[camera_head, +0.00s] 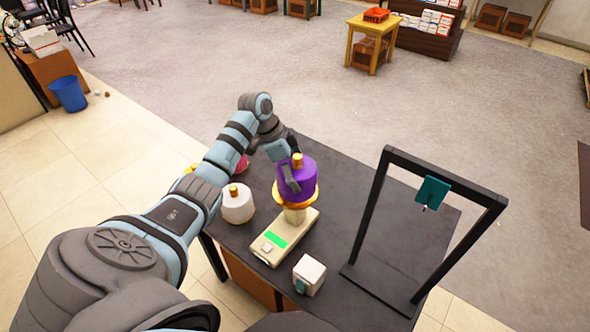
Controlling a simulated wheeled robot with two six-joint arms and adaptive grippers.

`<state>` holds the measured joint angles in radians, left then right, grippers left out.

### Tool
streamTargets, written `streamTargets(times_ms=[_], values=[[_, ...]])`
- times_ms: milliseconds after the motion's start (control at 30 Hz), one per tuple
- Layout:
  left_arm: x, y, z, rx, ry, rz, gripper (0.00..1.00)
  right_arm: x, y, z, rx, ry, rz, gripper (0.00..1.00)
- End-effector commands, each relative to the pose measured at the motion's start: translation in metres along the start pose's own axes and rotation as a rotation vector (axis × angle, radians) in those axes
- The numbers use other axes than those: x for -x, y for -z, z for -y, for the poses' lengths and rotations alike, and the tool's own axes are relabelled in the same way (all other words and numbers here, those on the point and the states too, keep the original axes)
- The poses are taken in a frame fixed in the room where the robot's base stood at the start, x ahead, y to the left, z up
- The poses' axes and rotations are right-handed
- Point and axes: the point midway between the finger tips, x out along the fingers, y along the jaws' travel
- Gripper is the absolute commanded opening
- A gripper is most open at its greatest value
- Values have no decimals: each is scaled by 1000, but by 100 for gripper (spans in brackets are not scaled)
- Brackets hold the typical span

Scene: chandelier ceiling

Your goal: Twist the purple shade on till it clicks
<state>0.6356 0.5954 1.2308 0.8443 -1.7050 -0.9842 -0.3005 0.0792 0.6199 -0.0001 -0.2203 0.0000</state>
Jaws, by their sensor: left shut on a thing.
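The purple shade (303,184) is a short cylinder with a gold knob on top. It sits upright at the gold ring (313,201) of a stand on a cream base unit (276,245) with a green panel. I cannot tell whether it is fully seated. My left gripper (290,174) reaches in from the left and is shut on the purple shade, with a grey finger against its near side. The far finger is hidden. My right gripper is not in view.
A white shade (237,207) with a gold knob stands left of the base unit, and a pink thing (242,164) is partly hidden behind my arm. A white box (309,275) sits in front. A black frame (386,215) with a teal block (433,192) stands on the right of the dark table (353,187).

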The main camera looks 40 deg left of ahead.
Motion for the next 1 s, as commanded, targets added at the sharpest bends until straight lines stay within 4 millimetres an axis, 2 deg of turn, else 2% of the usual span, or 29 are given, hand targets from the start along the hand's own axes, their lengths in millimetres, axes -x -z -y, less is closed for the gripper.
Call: streamTargets(times_ms=[33,167,300,600,800,1000], values=[[-5,-2,0,-16,-9,1,43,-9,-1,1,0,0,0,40],[-5,-3,0,-69,-32,2,43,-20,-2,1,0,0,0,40],[-5,-1,0,-296,-129,-3,43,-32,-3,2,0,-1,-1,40],[-6,-1,-1,-609,-261,-2,43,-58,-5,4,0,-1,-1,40],[-4,0,-1,-776,-330,-3,43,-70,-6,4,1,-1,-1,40],[-3,-1,-1,-845,-359,-1,44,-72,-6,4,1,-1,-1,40]])
